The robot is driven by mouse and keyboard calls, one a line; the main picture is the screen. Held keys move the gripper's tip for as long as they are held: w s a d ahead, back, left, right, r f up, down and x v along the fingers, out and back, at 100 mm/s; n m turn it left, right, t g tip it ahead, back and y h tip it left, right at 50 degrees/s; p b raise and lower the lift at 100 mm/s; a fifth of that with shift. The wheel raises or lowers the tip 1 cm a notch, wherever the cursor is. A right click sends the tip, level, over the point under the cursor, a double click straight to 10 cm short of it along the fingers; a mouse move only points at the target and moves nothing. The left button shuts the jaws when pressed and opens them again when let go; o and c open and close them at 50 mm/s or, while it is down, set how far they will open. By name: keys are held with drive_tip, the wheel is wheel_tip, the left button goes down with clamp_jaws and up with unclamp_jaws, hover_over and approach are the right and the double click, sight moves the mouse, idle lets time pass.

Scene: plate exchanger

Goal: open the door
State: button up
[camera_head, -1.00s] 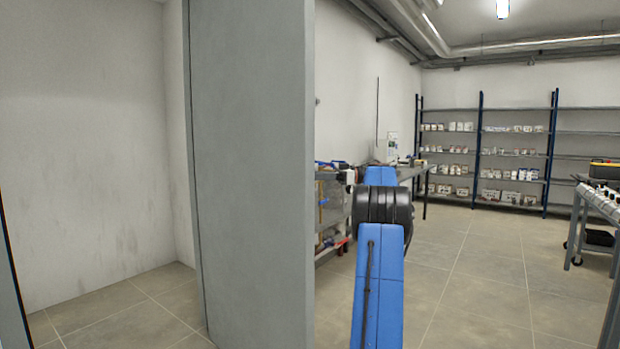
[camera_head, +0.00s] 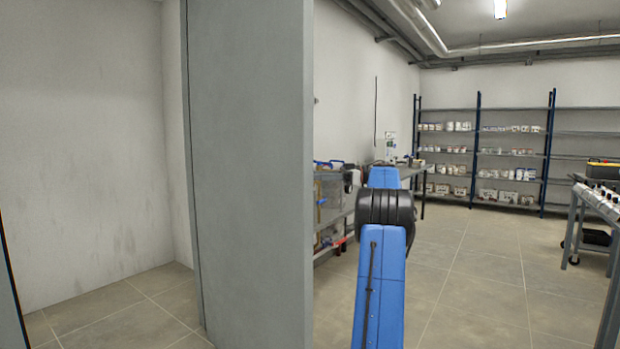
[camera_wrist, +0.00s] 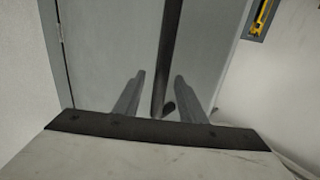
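A tall grey door-like panel (camera_head: 250,180) stands upright left of centre in the head view, with its narrow edge showing on its left side. My blue arm is to the right of it, and my gripper is hidden there. In the wrist view a grey door surface (camera_wrist: 100,55) fills the middle, with a seam along its left side. A long dark bar (camera_wrist: 170,40) runs down in front of it. My gripper (camera_wrist: 159,76) has its two fingers apart, one on each side of the bar. I cannot tell whether they touch it.
A pale wall recess (camera_head: 90,150) lies left of the panel. A workbench (camera_head: 335,210) with items stands behind my arm. Shelving (camera_head: 478,150) is at the back, a table (camera_head: 590,205) at the right. The tiled floor (camera_head: 480,270) between is clear. The wrist view shows a yellow object (camera_wrist: 262,15) at upper right.

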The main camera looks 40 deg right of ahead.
drive_tip(key=v, duration=0.8)
drive_tip(key=shift+s+d, duration=0.2)
drive_tip(key=shift+d, duration=0.15)
drive_tip(key=shift+s, duration=0.1)
